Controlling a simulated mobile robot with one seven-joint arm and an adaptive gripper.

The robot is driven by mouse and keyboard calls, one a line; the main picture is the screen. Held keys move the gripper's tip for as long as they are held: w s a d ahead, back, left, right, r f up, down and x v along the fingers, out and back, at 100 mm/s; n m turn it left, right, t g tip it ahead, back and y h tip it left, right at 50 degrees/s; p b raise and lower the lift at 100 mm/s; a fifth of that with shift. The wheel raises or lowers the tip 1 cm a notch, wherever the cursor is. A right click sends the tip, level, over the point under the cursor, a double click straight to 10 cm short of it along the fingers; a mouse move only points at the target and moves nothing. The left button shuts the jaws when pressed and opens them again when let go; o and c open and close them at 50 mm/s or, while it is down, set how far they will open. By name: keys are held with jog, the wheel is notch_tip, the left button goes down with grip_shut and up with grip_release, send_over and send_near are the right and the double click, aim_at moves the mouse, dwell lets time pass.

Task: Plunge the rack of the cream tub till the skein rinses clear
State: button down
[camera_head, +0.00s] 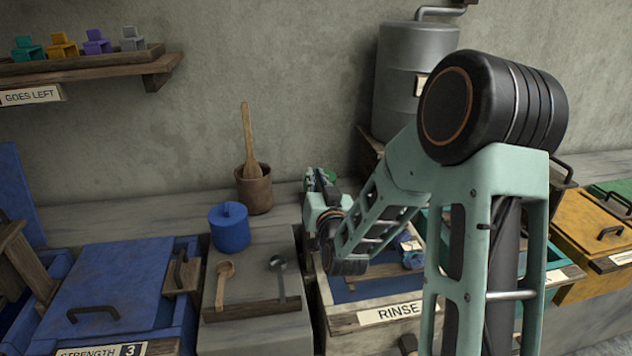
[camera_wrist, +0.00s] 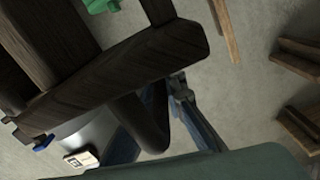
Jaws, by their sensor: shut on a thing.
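The cream tub (camera_head: 375,317) with the RINSE label stands right of centre in the head view. Blue liquid (camera_head: 372,288) shows inside it, and part of the tub is behind my arm. My gripper (camera_head: 322,183) is above the tub's back left side, small and partly hidden by my own wrist. In the wrist view my gripper (camera_wrist: 172,104) is shut at a dark looped handle (camera_wrist: 150,122) under a dark wooden bar of the rack (camera_wrist: 125,66). A small blue and pale bundle (camera_head: 409,245) shows at the tub's right; I cannot tell whether it is the skein.
A blue lidded pot (camera_head: 229,228), a ladle and a spoon are on the bench left of the tub. A wooden paddle (camera_head: 249,140) stands in a brown pot behind. A steel boiler (camera_head: 395,85) stands at the back. Blue and yellow (camera_head: 590,235) vats flank the area.

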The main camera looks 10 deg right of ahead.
jog(key=shift+a+r, duration=0.2)
jog(key=shift+r, duration=0.05)
jog(key=c, duration=2.1)
grip_release()
jog(key=shift+o, duration=0.4)
jog(key=shift+f, duration=0.1)
jog(key=s, duration=0.7)
jog(key=shift+s, duration=0.25)
